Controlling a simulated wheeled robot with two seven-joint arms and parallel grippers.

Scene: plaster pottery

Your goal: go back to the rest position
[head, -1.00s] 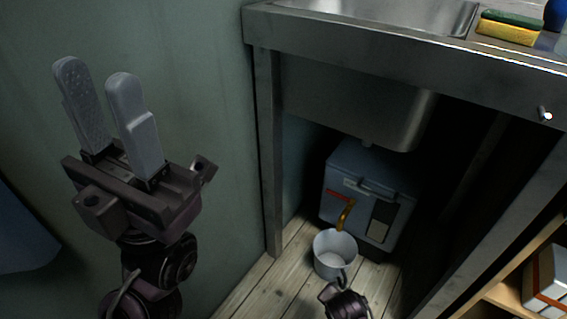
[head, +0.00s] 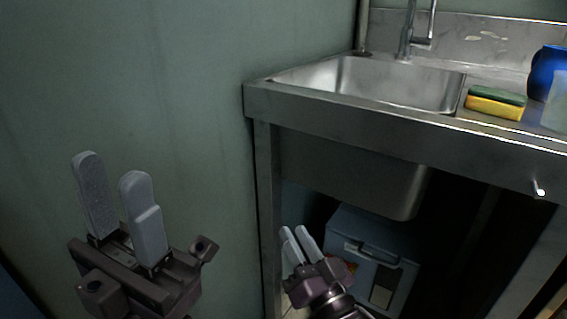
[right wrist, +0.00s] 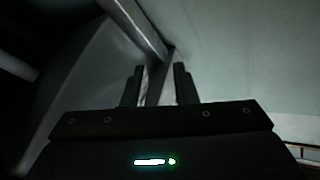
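My left gripper (head: 112,170) is at the lower left of the head view, fingers pointing up, in front of the green wall. Its two grey fingers stand apart with nothing between them. My right gripper (head: 294,234) is lower centre, in front of the opening under the sink, near the left leg. Its fingers are apart and empty. In the right wrist view its dark fingers (right wrist: 160,78) also show a gap with nothing held.
The steel sink unit (head: 400,128) fills the right, its front edge and left leg (head: 268,190) near my right gripper. A grey-blue box (head: 375,250) stands underneath. A sponge (head: 496,103) and a blue object (head: 547,72) lie on the counter. The left wall area is open.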

